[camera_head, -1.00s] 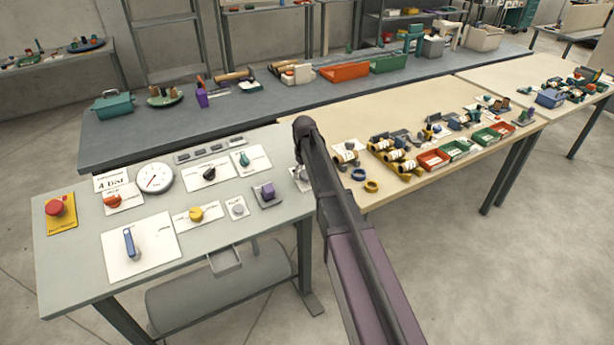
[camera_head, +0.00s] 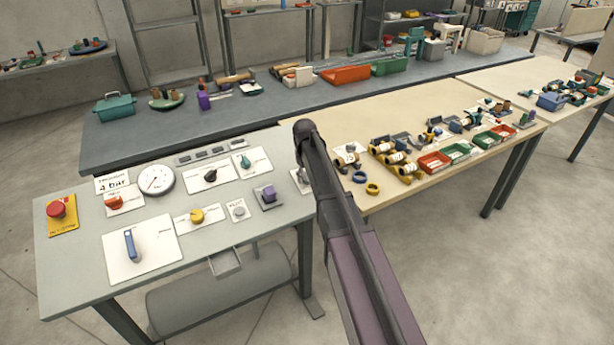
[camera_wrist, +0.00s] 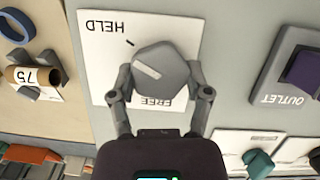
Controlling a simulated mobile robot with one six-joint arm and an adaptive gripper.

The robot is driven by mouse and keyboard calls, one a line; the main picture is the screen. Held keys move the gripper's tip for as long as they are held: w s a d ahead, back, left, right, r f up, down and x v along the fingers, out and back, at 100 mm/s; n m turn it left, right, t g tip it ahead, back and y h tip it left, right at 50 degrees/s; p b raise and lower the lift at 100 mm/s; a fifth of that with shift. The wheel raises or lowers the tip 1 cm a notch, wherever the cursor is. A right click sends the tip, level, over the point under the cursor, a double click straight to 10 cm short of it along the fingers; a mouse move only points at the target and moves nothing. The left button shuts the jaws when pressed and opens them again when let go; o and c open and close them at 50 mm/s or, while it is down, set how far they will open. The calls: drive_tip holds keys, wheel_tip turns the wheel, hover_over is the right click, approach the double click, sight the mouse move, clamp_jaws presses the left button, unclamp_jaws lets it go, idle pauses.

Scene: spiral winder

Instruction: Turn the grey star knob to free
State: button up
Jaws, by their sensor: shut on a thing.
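The grey star knob (camera_wrist: 168,72) sits on a white card (camera_wrist: 105,55) in the wrist view. The card reads HELD at the top left and FREE below the knob, both upside down. FREE is partly covered. My gripper (camera_wrist: 162,74) is shut on the knob, one finger on each side. In the head view my arm hides the knob; only a corner of its card (camera_head: 301,180) shows.
A purple knob on a grey OUTLET plate (camera_wrist: 272,88) is close to the right in the wrist view; it also shows in the head view (camera_head: 268,195). A teal knob (camera_wrist: 258,163) is at the lower right. A wooden table with bins (camera_head: 435,161) adjoins the panel.

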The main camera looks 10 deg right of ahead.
drive_tip(key=n, duration=0.3)
drive_tip(key=n+t+h, duration=0.1)
drive_tip(key=n, duration=0.2)
drive_tip(key=shift+s+a+f+h, duration=0.1)
drive_tip(key=shift+s+h, duration=0.1)
drive_tip(key=shift+h, duration=0.1)
drive_tip(key=n+t, duration=0.1)
drive_tip(key=n, duration=0.1)
drive_tip(key=n+b, duration=0.1)
drive_tip(key=n, duration=0.2)
drive_tip(key=shift+t+h, duration=0.3)
drive_tip(key=shift+t, duration=0.1)
drive_tip(key=n+t, duration=0.1)
drive_tip(key=n, duration=0.2)
drive_tip(key=n+b, duration=0.1)
drive_tip(key=n, duration=0.2)
drive_tip(key=shift+s+n+t, duration=0.1)
drive_tip(key=shift+n+t, duration=0.3)
drive_tip(key=n+t+y+b, duration=0.1)
drive_tip(key=n, duration=0.4)
drive_tip(key=shift+n+t, duration=0.3)
drive_tip(key=o, duration=1.2)
drive_tip(key=shift+c, duration=0.2)
